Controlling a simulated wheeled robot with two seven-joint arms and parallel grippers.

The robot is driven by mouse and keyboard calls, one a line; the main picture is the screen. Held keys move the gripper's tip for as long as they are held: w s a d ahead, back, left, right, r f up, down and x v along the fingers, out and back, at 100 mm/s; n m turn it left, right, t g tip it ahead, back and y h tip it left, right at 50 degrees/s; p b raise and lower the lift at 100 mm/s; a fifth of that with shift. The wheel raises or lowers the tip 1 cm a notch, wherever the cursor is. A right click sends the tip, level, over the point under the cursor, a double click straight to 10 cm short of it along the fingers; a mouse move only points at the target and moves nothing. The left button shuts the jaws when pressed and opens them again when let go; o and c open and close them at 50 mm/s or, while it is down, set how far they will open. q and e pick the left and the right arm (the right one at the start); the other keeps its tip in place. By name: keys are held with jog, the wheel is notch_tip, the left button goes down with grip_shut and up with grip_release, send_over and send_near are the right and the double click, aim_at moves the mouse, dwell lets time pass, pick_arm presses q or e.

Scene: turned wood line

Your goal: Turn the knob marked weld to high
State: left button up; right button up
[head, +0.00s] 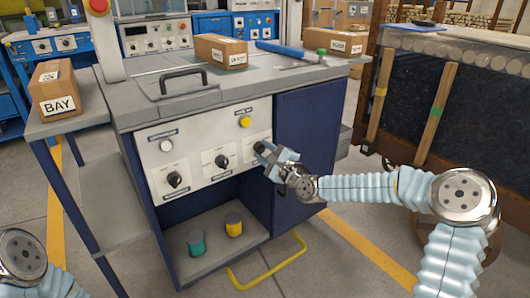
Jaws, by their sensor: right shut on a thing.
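The white control panel (190,141) on the front of the cabinet carries a row of three black knobs, each on a light plate. The left knob (175,180) and the middle knob (222,161) are in plain view. My right gripper (265,152) is at the right knob (259,147), shut on it, and hides most of it and its plate. Its setting cannot be seen. The labels are too small to read, so I cannot tell which knob is marked weld. My left arm shows at the lower left, but its gripper is outside the picture.
Above the knobs are a white button (166,145) and a yellow button (244,122). Teal (196,242) and yellow (233,224) cylinders stand on the shelf below. A yellow bar handle (268,265) juts out low in front. A box marked BAY (56,104) sits at left.

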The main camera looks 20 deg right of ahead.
dwell(0.3)
jog(key=o, duration=1)
jog(key=shift+o, duration=0.2)
jog(key=p+v, duration=0.2)
jog(key=v, duration=1.1)
jog(key=shift+s, duration=0.4)
jog(key=shift+f, duration=0.1)
